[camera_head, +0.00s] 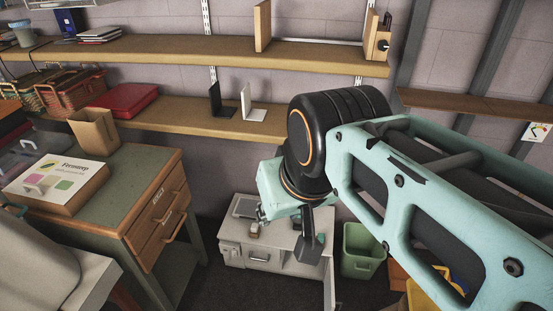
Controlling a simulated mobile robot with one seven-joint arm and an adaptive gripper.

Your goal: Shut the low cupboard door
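The low cupboard (233,249) is pale grey and stands on the dark floor against the back wall. Its front has a panel with a handle at left and an opening at right. The cupboard door (329,288) appears as a narrow pale panel standing out from the right end of the front, so it is open. My gripper (308,246) hangs over the cupboard top at the end of my mint and black arm. A dark finger part shows above the right part of the cupboard. The other fingertip is not clear, and I see nothing held.
A green bin (361,248) stands just right of the cupboard, with orange and yellow containers beyond. A green-topped desk (142,182) with wooden drawers stands at left. Small items lie on the cupboard top. Shelves (200,118) run along the wall. Dark floor is clear before the cupboard.

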